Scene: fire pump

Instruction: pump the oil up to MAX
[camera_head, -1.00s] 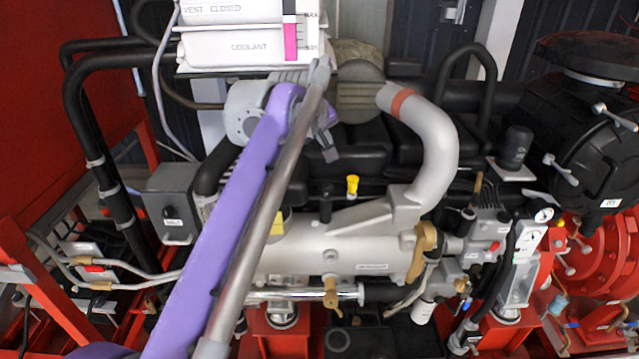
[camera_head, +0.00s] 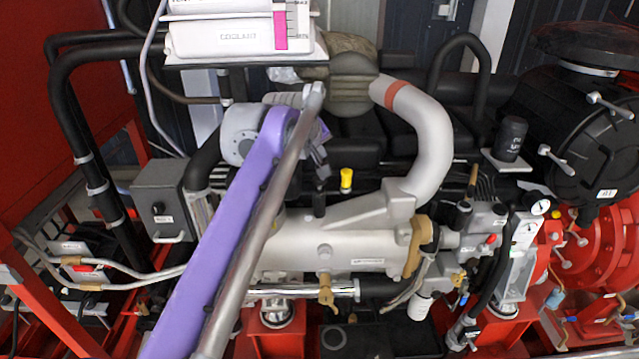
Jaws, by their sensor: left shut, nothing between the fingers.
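My left arm crosses the engine from the lower left, and my left gripper (camera_head: 320,172) hangs at its end, shut and empty. It is just up and left of a yellow-topped cap (camera_head: 346,179) on the engine, with a gap seen between them in the picture. I cannot tell whether it touches the dark parts under it. No oil level or pump handle can be made out for certain. My right gripper is not in view.
A white coolant tank (camera_head: 222,40) with a pink level strip stands above the arm. A thick grey pipe (camera_head: 428,140) curves right of the gripper. Gauges (camera_head: 540,207) and valves sit at the right, and a grey box (camera_head: 158,205) at the left.

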